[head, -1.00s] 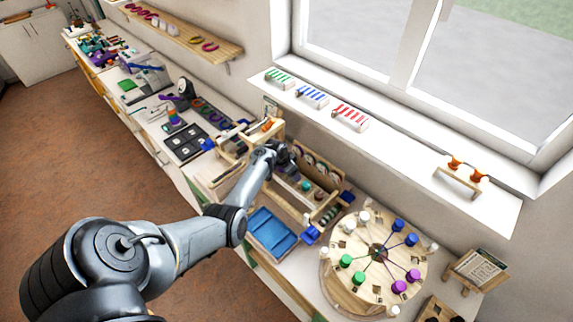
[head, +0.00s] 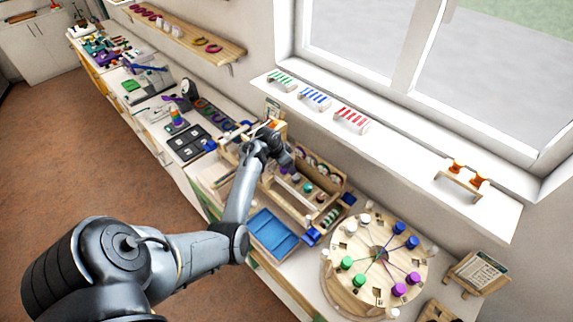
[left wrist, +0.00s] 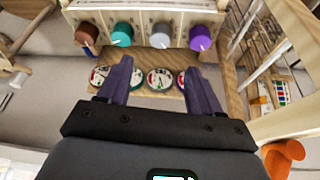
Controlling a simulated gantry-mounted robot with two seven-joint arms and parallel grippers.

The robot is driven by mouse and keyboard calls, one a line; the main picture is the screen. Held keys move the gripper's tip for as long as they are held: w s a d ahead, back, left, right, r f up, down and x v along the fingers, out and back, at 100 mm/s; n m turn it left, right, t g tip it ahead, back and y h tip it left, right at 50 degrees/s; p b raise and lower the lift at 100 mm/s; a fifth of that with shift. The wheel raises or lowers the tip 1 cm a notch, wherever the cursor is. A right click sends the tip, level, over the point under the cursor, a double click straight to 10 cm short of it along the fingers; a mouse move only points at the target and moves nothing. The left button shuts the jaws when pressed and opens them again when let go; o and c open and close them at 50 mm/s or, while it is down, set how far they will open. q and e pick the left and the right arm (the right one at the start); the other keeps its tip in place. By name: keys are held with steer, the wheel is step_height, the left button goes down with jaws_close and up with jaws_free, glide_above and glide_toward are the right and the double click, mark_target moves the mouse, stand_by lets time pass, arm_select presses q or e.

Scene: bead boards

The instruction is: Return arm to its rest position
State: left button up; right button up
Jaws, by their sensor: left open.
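My left arm (head: 238,200) reaches in from the lower left over the workbench in the head view, its hand above the back of the bench beside a wooden box. In the left wrist view my left gripper (left wrist: 159,70) is open, its two dark fingers apart with no object held between them. Beyond the fingers is a wooden strip with several round dials (left wrist: 160,79). Behind it is a pale rack with brown, teal, grey and purple (left wrist: 201,38) knobs. My right gripper is in neither view.
A blue tray (head: 272,236) lies on the bench below the forearm. A round wooden board (head: 345,289) with coloured pegs stands to the right. The window ledge (head: 400,148) holds small striped racks. Wooden frames crowd the hand. The floor (head: 75,185) at left is clear.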

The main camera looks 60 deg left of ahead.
arm_select(q)
steer(key=shift+f, duration=0.1)
steer(key=s+d+f+m+g+y, duration=0.1)
steer(key=s+d+f+m+g, duration=0.1)
steer(key=s+d+f, duration=0.45)
steer(key=s+d+f+m+g+y, duration=0.1)
steer(key=s+d+f+m+g, duration=0.2)
steer(key=s, duration=0.7)
steer(key=s+d+r+t, duration=0.1)
steer(key=s+d+r, duration=0.15)
steer(key=d, duration=0.85)
steer(key=s+d+r+t, duration=0.1)
steer(key=s+d+r, duration=0.15)
steer(key=d, duration=0.85)
steer(key=d+r+n+t+h, duration=0.1)
steer(key=d+r+t+h, duration=0.1)
steer(key=d+r, duration=0.6)
step_height(320, 180, up, 3)
steer(key=shift+d+r+n+h+p, duration=0.1)
steer(key=shift+d+n+h+p, duration=0.2)
steer(key=shift+n+p, duration=0.1)
